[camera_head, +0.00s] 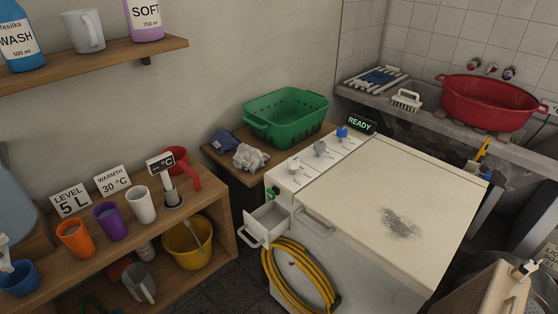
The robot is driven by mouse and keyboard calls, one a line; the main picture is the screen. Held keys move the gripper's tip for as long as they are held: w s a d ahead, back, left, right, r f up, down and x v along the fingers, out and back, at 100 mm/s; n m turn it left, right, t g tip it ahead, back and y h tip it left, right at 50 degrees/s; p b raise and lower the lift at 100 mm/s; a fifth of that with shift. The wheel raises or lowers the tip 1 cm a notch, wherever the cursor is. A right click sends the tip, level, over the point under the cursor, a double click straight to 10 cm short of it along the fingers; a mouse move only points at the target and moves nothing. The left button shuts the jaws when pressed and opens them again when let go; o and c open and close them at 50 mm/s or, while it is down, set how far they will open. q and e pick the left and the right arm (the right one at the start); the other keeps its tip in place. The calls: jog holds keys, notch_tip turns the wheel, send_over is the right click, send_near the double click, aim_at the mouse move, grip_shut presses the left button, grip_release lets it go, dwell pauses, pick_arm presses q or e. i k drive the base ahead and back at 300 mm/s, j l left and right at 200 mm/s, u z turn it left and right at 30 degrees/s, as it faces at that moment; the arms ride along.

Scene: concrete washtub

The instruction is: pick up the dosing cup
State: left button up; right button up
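No cup carries a readable label naming it the dosing cup. A light grey cup with a handle (84,31) stands upright on the upper wall shelf, between a blue WASH bottle (20,38) and a lilac SOFT bottle (145,20). On the lower wooden shelf at left stand an orange cup (75,238), a purple cup (109,221) and a white cup (141,205). I cannot tell which of these is the dosing cup. Neither of my grippers is in view.
The upper shelf (100,62) has a clear front edge. The white washer (410,190) has an open drawer (268,222) and a yellow hose (290,280). A green basket (287,115), red tub (487,103), red jug (180,165) and yellow bucket (187,245) stand around.

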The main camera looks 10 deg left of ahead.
aim_at(84, 27)
jog(key=u, duration=1.25)
